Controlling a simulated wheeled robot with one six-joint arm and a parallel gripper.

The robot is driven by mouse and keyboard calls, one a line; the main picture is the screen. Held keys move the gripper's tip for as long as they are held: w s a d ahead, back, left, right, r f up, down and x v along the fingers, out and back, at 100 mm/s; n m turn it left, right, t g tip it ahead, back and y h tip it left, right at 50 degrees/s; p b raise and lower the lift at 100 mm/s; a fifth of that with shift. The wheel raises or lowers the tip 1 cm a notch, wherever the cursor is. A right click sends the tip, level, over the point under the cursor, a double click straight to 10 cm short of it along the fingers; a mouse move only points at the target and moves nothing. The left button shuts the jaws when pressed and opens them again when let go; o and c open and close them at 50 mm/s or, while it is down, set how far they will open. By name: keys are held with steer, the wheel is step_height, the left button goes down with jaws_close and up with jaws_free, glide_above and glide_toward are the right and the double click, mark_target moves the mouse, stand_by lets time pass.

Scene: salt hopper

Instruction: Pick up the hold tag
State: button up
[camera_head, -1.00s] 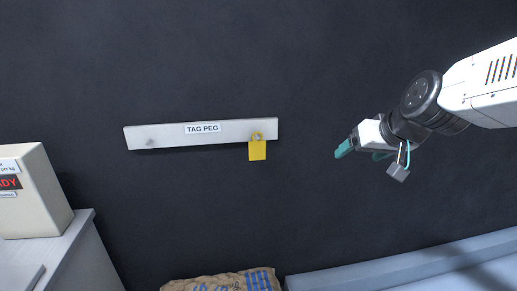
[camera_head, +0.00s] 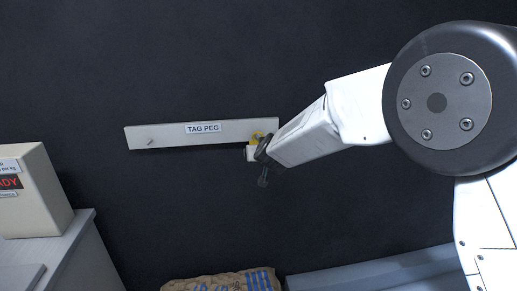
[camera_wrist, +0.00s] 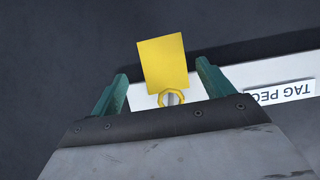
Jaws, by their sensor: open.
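The hold tag is a yellow rectangle with a ring at one end. In the wrist view the tag (camera_wrist: 163,62) hangs by its ring on a peg of the white board, between the two green fingers of my gripper (camera_wrist: 160,88). The fingers are open, with a gap on each side of the tag.
The white board labelled TAG PEG (camera_head: 165,136) is fixed to the dark wall, with an empty peg (camera_head: 150,141) at its left. A beige box (camera_head: 35,190) stands on a grey cabinet (camera_head: 75,255) at left. A printed sack (camera_head: 225,282) lies below.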

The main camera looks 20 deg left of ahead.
steer(key=x, duration=0.4)
steer(key=shift+w+a+r, duration=0.15)
steer(key=shift+w+a, duration=0.05)
steer(key=shift+a, duration=0.2)
steer(key=c, duration=1.3)
steer(key=shift+d, duration=0.1)
